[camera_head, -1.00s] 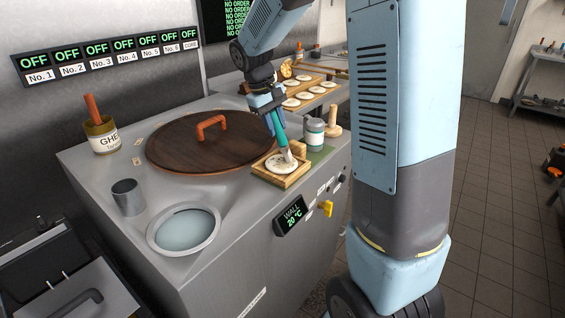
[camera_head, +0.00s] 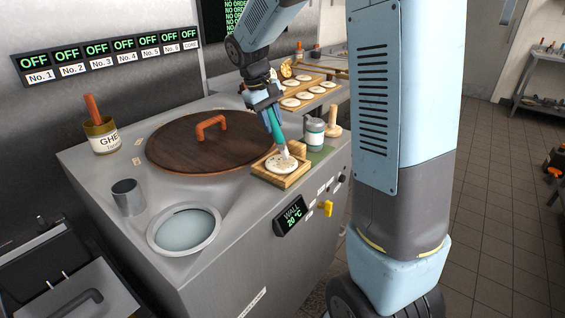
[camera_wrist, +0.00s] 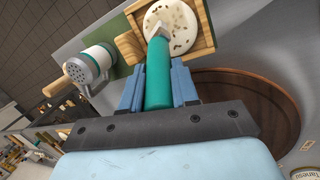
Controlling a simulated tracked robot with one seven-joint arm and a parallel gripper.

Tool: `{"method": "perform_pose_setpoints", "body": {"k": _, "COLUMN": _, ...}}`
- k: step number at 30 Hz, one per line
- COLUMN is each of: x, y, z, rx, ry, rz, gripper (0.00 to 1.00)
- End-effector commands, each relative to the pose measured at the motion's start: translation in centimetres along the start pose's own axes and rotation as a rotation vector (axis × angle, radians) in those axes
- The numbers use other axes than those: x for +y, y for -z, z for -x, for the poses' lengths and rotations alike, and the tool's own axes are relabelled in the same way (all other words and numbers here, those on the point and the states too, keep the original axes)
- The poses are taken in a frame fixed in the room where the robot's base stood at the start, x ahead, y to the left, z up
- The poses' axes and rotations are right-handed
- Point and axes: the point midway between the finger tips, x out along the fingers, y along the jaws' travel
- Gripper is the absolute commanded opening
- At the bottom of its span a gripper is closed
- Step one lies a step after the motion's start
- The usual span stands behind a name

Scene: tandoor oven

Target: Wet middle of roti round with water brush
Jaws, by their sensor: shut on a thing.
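My gripper (camera_head: 267,108) is shut on the green handle of the water brush (camera_head: 276,127), which it holds tilted, tip down. In the wrist view the brush (camera_wrist: 158,75) lies between the blue fingers (camera_wrist: 158,87). The pale roti round (camera_head: 281,164) lies in a square wooden tray (camera_head: 292,180) at the counter's right edge. In the wrist view the roti (camera_wrist: 184,24) shows brown specks, and the pale brush head overlaps its lower left part. The brush tip appears at the roti's surface; I cannot tell whether it touches.
A shaker (camera_head: 314,133) and a wooden pestle-like tool (camera_head: 333,122) stand just right of the tray. A round wooden lid (camera_head: 180,145) with an orange handle is left.

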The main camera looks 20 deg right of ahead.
Motion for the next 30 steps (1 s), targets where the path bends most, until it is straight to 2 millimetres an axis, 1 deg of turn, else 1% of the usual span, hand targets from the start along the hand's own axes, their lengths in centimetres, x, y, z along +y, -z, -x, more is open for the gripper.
{"method": "perform_pose_setpoints", "body": {"k": 21, "x": -3.3, "y": 1.9, "z": 1.1, "rx": 0.000, "ry": 0.000, "rz": 0.000, "gripper": 0.00}}
{"method": "perform_pose_setpoints", "body": {"k": 30, "x": -3.5, "y": 2.0, "z": 1.1, "rx": 0.000, "ry": 0.000, "rz": -0.001, "gripper": 0.00}}
